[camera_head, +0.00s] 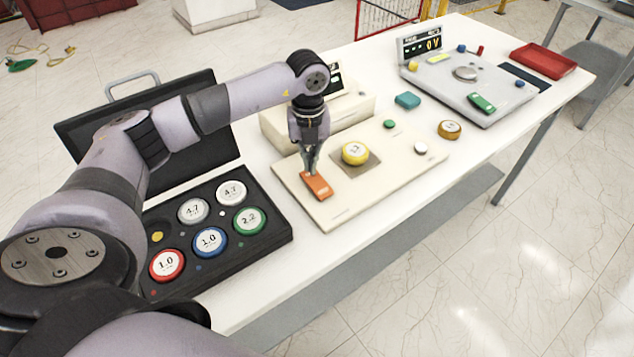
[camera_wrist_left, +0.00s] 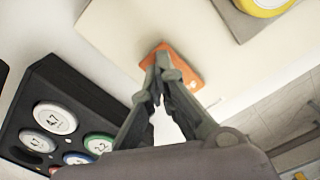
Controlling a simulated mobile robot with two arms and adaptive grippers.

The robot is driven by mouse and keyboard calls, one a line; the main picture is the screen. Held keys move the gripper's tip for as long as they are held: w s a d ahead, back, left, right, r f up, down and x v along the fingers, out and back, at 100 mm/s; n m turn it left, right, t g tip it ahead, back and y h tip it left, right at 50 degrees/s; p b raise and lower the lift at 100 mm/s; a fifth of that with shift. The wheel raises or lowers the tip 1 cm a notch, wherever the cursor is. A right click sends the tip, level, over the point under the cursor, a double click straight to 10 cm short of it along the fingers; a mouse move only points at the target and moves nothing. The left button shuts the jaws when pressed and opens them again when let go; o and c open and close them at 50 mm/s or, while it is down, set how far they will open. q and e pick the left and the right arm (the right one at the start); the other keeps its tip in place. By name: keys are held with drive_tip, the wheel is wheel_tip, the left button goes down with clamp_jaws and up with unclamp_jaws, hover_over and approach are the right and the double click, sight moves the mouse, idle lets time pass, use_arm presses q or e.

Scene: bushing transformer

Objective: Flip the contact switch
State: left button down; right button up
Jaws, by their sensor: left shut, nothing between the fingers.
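The likely contact switch is an orange rocker-like block (camera_head: 317,187) at the near left of a cream board (camera_head: 335,214) on the white table. My left gripper (camera_head: 310,171) points down with its fingertips at the far end of the orange switch. Its fingers are shut with nothing between them. In the left wrist view the fingertips (camera_wrist_left: 162,62) overlap the orange switch (camera_wrist_left: 180,66) and hide part of it. I cannot tell whether they touch it. My right gripper is not in view.
A yellow round piece (camera_head: 355,153) sits on the board beside the switch. An open black case (camera_head: 270,243) with several round labelled pieces lies to the left. A grey panel with a 0 V display (camera_head: 420,44) and a red tray (camera_head: 543,61) stand at the far right.

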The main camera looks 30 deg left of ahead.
use_arm(q)
drive_tip(key=shift+f+b, duration=0.75)
drive_tip(key=shift+f, duration=0.4)
idle(0.4)
drive_tip(key=shift+r+p, duration=2.4)
drive_tip(key=shift+r, duration=1.2)
